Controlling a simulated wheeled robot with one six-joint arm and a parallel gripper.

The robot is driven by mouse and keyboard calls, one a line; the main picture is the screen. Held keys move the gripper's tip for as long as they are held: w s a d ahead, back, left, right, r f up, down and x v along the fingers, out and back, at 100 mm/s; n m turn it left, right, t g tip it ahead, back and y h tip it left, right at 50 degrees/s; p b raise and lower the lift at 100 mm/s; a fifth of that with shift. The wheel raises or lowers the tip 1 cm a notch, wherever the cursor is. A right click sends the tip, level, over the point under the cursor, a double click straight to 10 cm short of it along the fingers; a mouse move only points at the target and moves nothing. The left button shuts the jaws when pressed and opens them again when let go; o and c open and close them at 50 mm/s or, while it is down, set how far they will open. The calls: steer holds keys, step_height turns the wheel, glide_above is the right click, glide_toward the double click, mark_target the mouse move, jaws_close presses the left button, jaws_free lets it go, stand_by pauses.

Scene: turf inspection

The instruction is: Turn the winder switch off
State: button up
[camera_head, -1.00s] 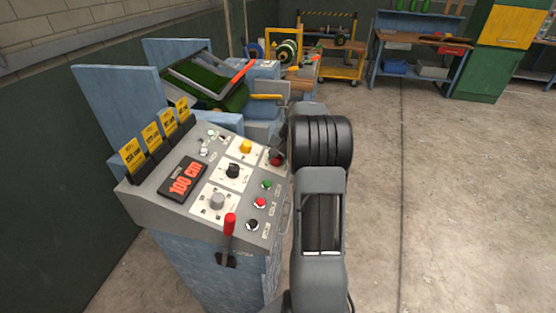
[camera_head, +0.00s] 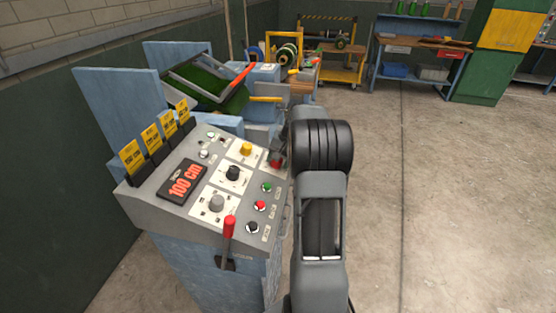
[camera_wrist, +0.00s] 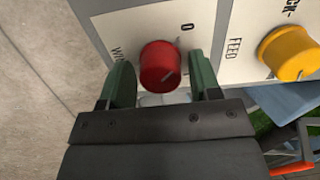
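The winder switch is a round red knob (camera_wrist: 158,66) on a pale plate, with a partly cut-off "WIN" label on its left and a "0" at its upper right. A light mark on the knob points to the lower right. My gripper (camera_wrist: 160,58) has its two green fingers on either side of the knob, with a narrow gap showing at each side. In the head view the red knob (camera_head: 275,164) shows at the panel's far right corner, and my arm hides most of the gripper.
A yellow knob (camera_wrist: 288,54) marked FEED sits right of the red one; other knobs, buttons and a red-handled lever (camera_head: 229,230) are on the grey control panel (camera_head: 150,198). A green-turf machine (camera_head: 215,95) stands behind. The floor at right (camera_head: 450,200) is clear.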

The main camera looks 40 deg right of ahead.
steer(key=shift+o, duration=0.6)
steer(key=shift+r, duration=0.1)
steer(key=shift+d+r, duration=0.1)
steer(key=shift+r, duration=0.15)
steer(key=v, duration=1.3)
steer(key=shift+s, duration=0.15)
